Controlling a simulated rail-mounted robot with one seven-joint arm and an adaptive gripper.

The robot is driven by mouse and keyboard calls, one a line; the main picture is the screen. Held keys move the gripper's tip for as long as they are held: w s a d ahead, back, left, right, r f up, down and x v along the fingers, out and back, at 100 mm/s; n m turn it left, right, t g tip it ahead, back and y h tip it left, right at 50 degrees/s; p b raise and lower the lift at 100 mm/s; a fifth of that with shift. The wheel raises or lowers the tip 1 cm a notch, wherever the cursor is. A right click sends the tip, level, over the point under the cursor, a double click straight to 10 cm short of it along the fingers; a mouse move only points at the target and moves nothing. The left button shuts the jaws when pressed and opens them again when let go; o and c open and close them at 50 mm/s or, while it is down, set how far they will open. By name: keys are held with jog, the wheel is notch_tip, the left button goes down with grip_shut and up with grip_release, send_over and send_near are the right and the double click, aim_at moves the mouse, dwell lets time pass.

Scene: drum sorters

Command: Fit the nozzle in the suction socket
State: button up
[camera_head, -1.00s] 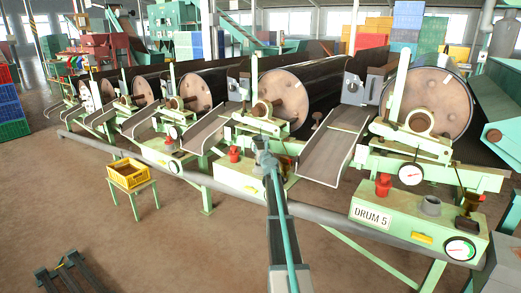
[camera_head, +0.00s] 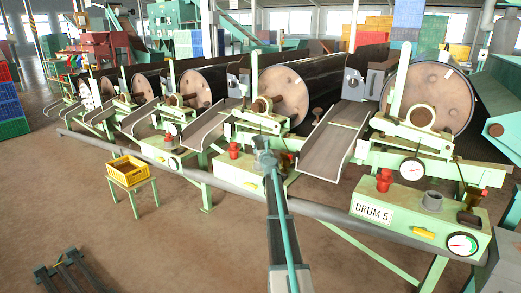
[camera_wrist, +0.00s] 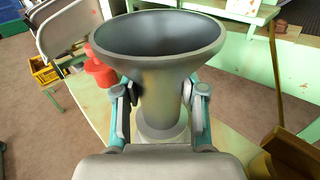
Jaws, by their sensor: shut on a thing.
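The grey nozzle (camera_wrist: 158,85), with a wide flared mouth and a narrower neck, is held upright between the fingers of my gripper (camera_wrist: 163,98) in the wrist view. The fingers are shut on its neck from both sides. Its foot meets a pale round collar (camera_wrist: 160,130), probably the suction socket, on a light green surface; I cannot tell whether the foot sits in it or just above it. In the head view my gripper (camera_head: 264,158) is at the middle green machine box, and the nozzle is too small to make out clearly.
A red knob (camera_wrist: 100,72) stands close to the left of the nozzle. A brown part (camera_wrist: 290,152) is at the lower right. The DRUM 5 box (camera_head: 372,213) carries a gauge (camera_head: 462,243) and a grey ring (camera_head: 432,201). A yellow crate (camera_head: 128,170) sits on a stand.

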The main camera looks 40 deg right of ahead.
jog(key=o, duration=1.3)
jog(key=shift+s, duration=0.1)
jog(key=v, duration=1.2)
